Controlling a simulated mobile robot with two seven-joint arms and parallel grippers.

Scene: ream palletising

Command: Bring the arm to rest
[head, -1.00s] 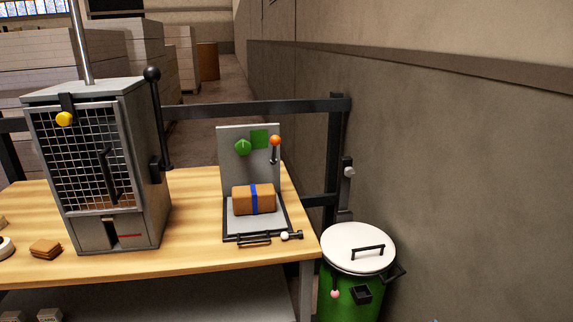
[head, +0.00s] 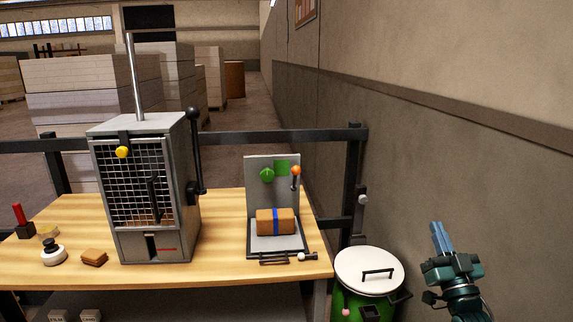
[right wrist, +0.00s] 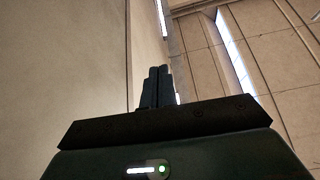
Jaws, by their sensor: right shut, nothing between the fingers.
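My right gripper (head: 440,236) is raised at the lower right of the head view, in front of the wall and to the right of the green bin. Its fingers point up and lie together with nothing between them. In the right wrist view the shut fingers (right wrist: 158,86) stand against the wall and ceiling, touching nothing. My left gripper is in neither view.
A green bin with a white lid (head: 350,262) stands beside the wooden table (head: 215,275). On the table are a caged press (head: 185,240) and a grey stand (head: 254,180) holding a brown block with a blue band (head: 262,222). The wall (head: 480,180) bounds the right side.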

